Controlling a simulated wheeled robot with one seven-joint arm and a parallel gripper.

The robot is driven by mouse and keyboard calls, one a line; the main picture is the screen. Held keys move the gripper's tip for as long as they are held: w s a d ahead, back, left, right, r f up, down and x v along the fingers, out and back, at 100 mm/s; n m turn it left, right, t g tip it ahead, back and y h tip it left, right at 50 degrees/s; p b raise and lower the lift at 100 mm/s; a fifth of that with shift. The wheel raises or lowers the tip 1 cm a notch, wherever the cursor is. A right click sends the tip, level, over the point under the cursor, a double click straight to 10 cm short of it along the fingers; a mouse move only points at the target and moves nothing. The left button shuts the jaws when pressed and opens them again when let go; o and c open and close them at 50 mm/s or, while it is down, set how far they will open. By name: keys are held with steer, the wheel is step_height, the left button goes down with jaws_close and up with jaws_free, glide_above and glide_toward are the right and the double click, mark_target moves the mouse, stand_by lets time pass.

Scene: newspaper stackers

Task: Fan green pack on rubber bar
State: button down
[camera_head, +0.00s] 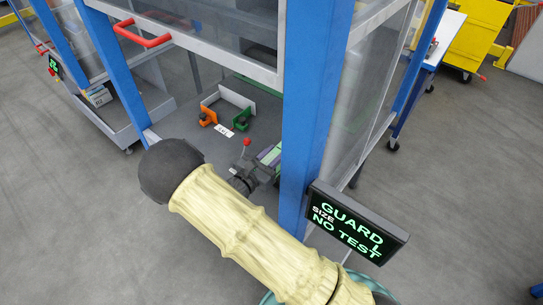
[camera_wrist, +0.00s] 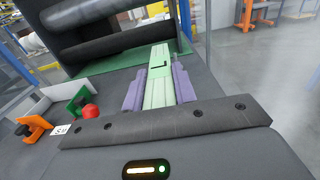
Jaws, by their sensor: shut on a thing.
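The green pack (camera_wrist: 158,92), long, flat and pale green with a small dark slot, lies lengthwise between the two purple fingers of my gripper (camera_wrist: 158,85) in the wrist view. My gripper is shut on it. In the head view my gripper (camera_head: 266,160) is inside the blue-framed machine, partly hidden by a blue post. Dark round bars cross the back of the wrist view: a lower one (camera_wrist: 105,42) and an upper one (camera_wrist: 78,10). I cannot tell which is the rubber bar, or whether the pack touches one.
Left of my gripper are a red knob (camera_wrist: 90,112), a green bracket (camera_wrist: 76,102), an orange bracket (camera_wrist: 34,128) and white panels. A green strip (camera_wrist: 98,68) runs below the dark bars. The blue post (camera_head: 308,110) and guard screen (camera_head: 355,222) stand close to my arm.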

steer(key=shift+w+d, duration=0.1)
steer(key=shift+w+d, duration=0.35)
steer(key=shift+w, duration=0.05)
steer(key=shift+w+d, duration=0.1)
stand_by(0.6)
steer(key=shift+w+d, duration=0.4)
steer(key=shift+w, duration=0.15)
steer(key=shift+s+a, duration=0.1)
steer(key=shift+a, duration=0.05)
steer(key=shift+s+a, duration=0.3)
steer(key=shift+s, duration=0.15)
steer(key=shift+s+a+p, duration=0.15)
steer(key=shift+p, duration=0.15)
steer(key=shift+s+a, duration=0.3)
steer(key=shift+s, duration=0.1)
steer(key=shift+s+a, duration=0.2)
stand_by(0.6)
